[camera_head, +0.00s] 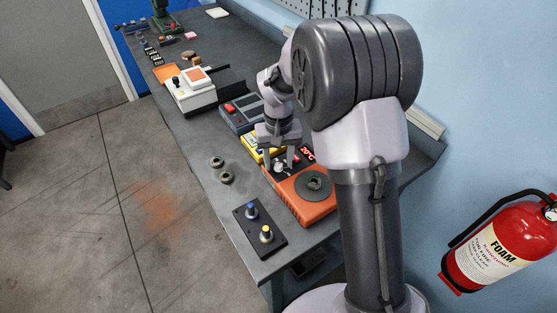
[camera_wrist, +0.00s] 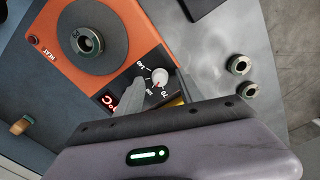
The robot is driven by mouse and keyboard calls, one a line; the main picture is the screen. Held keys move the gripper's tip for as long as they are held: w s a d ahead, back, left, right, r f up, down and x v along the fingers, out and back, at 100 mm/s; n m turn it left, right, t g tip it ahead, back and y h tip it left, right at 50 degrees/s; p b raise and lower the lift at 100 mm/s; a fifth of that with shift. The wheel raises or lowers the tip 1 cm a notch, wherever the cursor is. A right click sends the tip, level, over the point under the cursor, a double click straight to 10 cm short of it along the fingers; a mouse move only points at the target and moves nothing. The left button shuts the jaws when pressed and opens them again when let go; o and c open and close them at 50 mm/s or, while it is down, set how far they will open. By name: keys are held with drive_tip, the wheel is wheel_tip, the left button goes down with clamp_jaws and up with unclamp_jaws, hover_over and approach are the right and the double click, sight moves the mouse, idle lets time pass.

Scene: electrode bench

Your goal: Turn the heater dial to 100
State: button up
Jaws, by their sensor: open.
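The orange heater (camera_head: 313,205) stands near the front end of the bench, its red display (camera_head: 307,153) reading about 20 °C. The white heater dial (camera_wrist: 159,76) sits on the black panel, with marks 140, 100 and 70 around it. A small red mark on the dial appears on the side toward 70. The dial also shows in the head view (camera_head: 279,168). My gripper (camera_wrist: 156,88) is open, pointing down at the panel, with a finger on either side of the dial. I cannot tell whether either finger touches it.
A round dark plate (camera_wrist: 88,43) lies on the heater. A yellow device (camera_head: 262,147) stands close beside it. Two dark rings (camera_head: 221,170) and a black box with blue and yellow knobs (camera_head: 260,228) are nearby.

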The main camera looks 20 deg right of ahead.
sight(279, 164)
wheel_tip(279, 164, up, 17)
drive_tip(key=p, duration=0.6)
